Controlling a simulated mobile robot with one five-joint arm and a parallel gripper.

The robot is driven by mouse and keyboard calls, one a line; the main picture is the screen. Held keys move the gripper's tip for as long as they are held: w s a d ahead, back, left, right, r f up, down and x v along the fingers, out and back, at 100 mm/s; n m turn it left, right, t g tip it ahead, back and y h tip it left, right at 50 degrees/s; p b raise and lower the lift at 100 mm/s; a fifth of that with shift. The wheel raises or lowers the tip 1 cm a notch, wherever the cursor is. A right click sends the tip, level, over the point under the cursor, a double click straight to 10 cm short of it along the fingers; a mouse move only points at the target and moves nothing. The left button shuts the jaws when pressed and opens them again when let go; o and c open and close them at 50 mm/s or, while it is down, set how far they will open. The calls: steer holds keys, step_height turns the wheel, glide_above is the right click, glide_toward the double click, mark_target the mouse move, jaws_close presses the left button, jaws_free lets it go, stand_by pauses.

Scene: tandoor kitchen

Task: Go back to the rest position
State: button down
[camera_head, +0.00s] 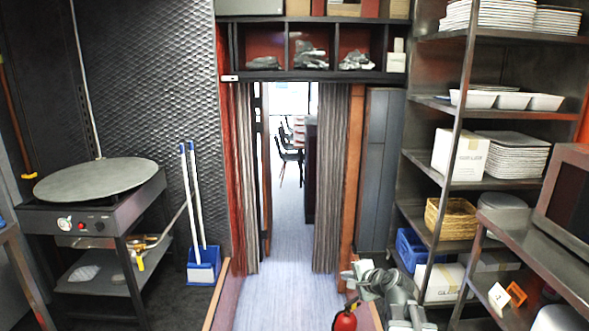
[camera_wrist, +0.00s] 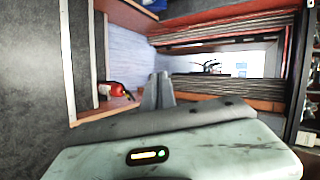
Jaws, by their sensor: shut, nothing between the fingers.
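My gripper (camera_wrist: 158,92) shows in the wrist view as two grey fingers held together, with nothing between them. The pale, scuffed housing of my wrist fills the bottom of that view. In the head view, grey jointed parts that look like my arm show low at right of centre, in front of the shelving. Where the fingertips are in that view is hard to tell. The wrist picture is turned on its side, with the doorway to the right of the fingers. The fingers touch nothing that I can see.
A red fire extinguisher (camera_head: 345,317) stands low beside the arm; it also shows in the wrist view (camera_wrist: 116,89). A curtained doorway (camera_head: 291,180) opens ahead onto clear floor. Metal shelving (camera_head: 478,103) stands right, a griddle (camera_head: 96,180) left, with a blue dustpan (camera_head: 203,266) by the wall.

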steer(key=s+a+f+n+g, duration=0.4)
steer(key=s+a+f+n, duration=0.2)
steer(key=s+a, duration=0.15)
steer(key=s+d+f+n+g+h, duration=0.2)
steer(key=s+d+f+n+g, duration=0.1)
steer(key=s, duration=0.4)
steer(key=s+d+f+n+g+h, duration=0.2)
steer(key=s+d+n+g+h, duration=0.15)
steer(key=s, duration=0.25)
step_height(320, 180, up, 15)
steer(key=p, duration=1.5)
steer(key=shift+a+n+y, duration=0.3)
steer(key=shift+n+y, duration=0.05)
steer(key=shift+y, duration=0.1)
